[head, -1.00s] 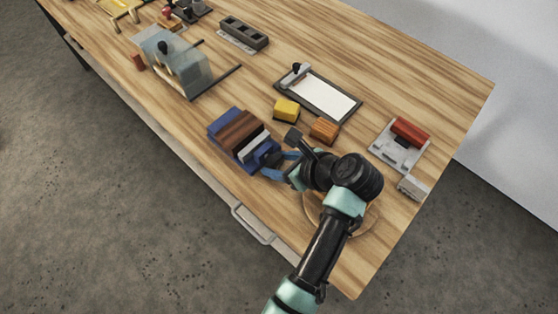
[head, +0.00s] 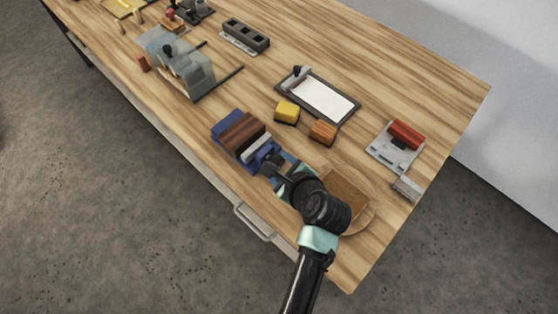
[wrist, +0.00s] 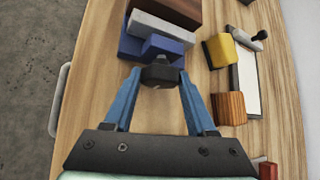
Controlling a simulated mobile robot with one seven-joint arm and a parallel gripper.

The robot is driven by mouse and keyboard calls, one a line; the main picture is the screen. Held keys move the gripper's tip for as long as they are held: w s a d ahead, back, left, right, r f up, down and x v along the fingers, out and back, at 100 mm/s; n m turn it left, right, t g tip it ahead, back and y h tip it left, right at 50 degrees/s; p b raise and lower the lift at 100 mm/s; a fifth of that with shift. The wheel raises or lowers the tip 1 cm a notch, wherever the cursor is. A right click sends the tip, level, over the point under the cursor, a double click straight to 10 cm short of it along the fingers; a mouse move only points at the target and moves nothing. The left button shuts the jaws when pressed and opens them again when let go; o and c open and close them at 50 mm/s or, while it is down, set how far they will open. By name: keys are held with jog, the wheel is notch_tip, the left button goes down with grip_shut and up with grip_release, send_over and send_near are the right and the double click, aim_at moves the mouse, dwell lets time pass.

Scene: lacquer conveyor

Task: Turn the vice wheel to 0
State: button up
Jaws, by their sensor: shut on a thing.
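The blue vice (head: 227,122) sits near the table's front edge, with a dark brown block (head: 241,136) and a pale grey plate (head: 257,148) across it. Its dark wheel (wrist: 160,77) is on the end facing my gripper; in the head view my wrist partly covers it. My gripper (wrist: 160,84) has one blue finger on each side of the wheel and is shut on it. Any number or mark on the wheel is too small to read.
A yellow block (head: 287,112) and an orange wooden block (head: 323,132) stand behind the vice. A clipboard (head: 346,119) lies beyond them. A drawer handle (head: 254,224) juts from the table front.

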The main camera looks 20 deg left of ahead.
jog(key=o, duration=1.4)
jog(key=shift+c, duration=0.2)
jog(key=shift+d, duration=0.1)
jog(key=v, duration=1.3)
jog(key=shift+p, duration=0.45)
jog(key=shift+s, duration=0.1)
